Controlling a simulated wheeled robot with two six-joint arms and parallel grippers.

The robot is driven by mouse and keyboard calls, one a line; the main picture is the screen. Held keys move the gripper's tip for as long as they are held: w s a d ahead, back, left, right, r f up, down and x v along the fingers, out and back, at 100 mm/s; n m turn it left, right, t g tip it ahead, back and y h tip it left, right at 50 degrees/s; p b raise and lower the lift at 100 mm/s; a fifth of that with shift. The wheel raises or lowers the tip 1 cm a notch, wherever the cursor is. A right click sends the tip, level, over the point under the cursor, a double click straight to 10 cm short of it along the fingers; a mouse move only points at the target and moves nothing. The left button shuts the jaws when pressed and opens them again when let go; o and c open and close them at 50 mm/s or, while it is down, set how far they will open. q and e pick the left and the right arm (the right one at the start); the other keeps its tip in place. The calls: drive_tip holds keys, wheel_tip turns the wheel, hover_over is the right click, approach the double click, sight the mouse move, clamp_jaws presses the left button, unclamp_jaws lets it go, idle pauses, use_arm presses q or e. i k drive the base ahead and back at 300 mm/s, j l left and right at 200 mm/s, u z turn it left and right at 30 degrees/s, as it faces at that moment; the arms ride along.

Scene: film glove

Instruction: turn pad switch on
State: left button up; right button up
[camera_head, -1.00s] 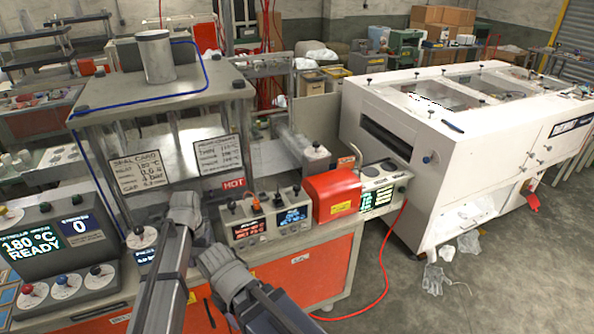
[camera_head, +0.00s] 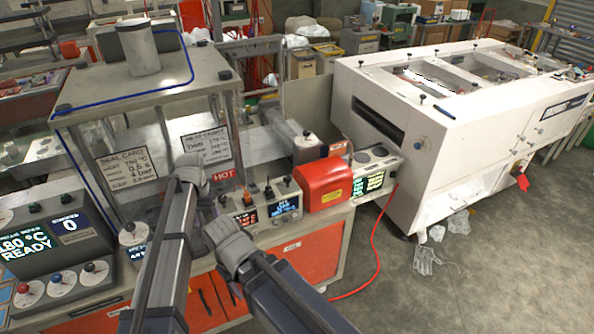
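A small control box (camera_head: 262,210) with red and blue displays and several small switches on top stands on the orange bench, left of a red cover. A larger console (camera_head: 50,240) with "180 °C READY" and several knobs is at the left. I cannot tell which switch is the pad switch; labels are too small to read. My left gripper (camera_head: 190,178) is raised in front of the sealing machine and hides part of it. My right gripper (camera_head: 222,232) is just right of and below it, in front of the control box's left end. The fingers of both are not clear enough to judge.
The clear-walled sealing machine (camera_head: 150,95) stands behind my grippers. The red cover (camera_head: 325,185) and a small panel with a green display (camera_head: 374,182) sit to the right. A large white machine (camera_head: 450,120) fills the right side. A red hose (camera_head: 376,250) hangs to the floor.

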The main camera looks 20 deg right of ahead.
sight(287, 179)
drive_tip(key=i+l+z, duration=0.5)
drive_tip(key=i, duration=0.3)
drive_tip(key=l, duration=0.1)
